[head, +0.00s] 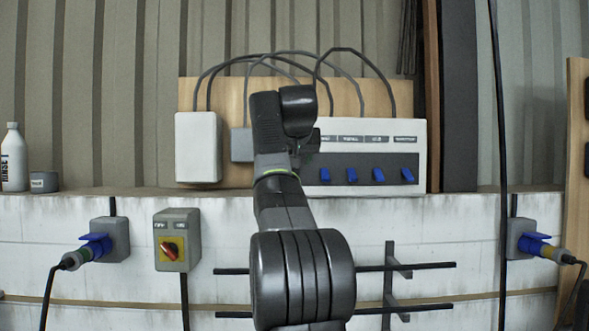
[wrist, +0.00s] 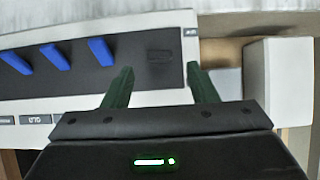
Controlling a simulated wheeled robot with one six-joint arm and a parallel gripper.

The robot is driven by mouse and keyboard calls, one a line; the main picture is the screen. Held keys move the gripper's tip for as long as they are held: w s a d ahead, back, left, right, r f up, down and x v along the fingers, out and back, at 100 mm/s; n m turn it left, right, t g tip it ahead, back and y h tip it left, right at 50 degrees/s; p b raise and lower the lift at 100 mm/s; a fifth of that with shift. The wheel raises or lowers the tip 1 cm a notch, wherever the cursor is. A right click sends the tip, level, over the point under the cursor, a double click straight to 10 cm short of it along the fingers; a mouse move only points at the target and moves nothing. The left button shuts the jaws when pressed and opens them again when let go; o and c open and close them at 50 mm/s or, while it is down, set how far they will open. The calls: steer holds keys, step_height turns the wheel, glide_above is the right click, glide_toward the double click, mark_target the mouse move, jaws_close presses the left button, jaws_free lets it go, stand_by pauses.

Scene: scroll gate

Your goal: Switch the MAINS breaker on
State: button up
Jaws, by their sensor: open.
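The breaker panel (head: 420,155) is a white box with a dark strip and several blue levers in a row, the leftmost lever (head: 324,175) beside my arm. In the wrist view, the panel is upside down with three blue levers, the nearest one (wrist: 100,50) left of my fingers. My gripper (wrist: 160,68) is open and empty, its fingers in front of a dark slot-like mark (wrist: 160,56) on the strip. My arm hides the panel's left end in the head view.
A white box (head: 198,147) and a grey box (head: 241,145) stand left of the panel on a wooden board. Below are a red-yellow rotary switch (head: 173,249), blue plugs at both sides and dark rails (head: 420,266). A white bottle (head: 14,157) stands on the ledge.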

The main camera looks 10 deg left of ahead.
steer(key=v, duration=0.8)
steer(key=shift+s, duration=0.2)
steer(key=shift+r, duration=0.1)
